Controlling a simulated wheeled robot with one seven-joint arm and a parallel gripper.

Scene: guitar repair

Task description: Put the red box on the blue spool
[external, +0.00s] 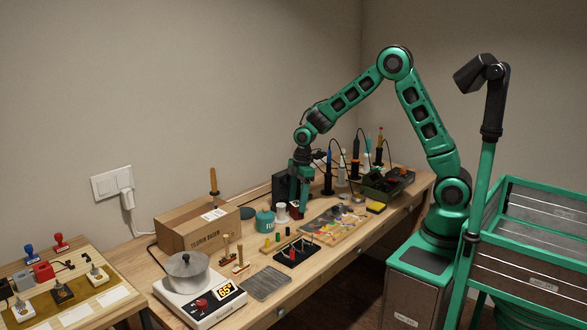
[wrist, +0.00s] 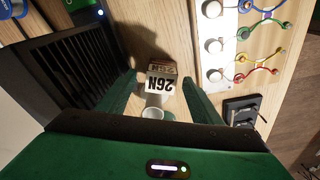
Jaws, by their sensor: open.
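In the external view my gripper (external: 302,198) points down at the bench. A blue round thing (wrist: 12,8), perhaps the blue spool, is cut off at the wrist view's top left corner.
A black ribbed device (wrist: 65,70) stands close left of my gripper in the wrist view. A white strip with knobs (wrist: 215,45) and coloured cables lies to the right. A white spool (external: 281,213), a teal tin (external: 265,222) and a cardboard box (external: 197,228) stand along the bench.

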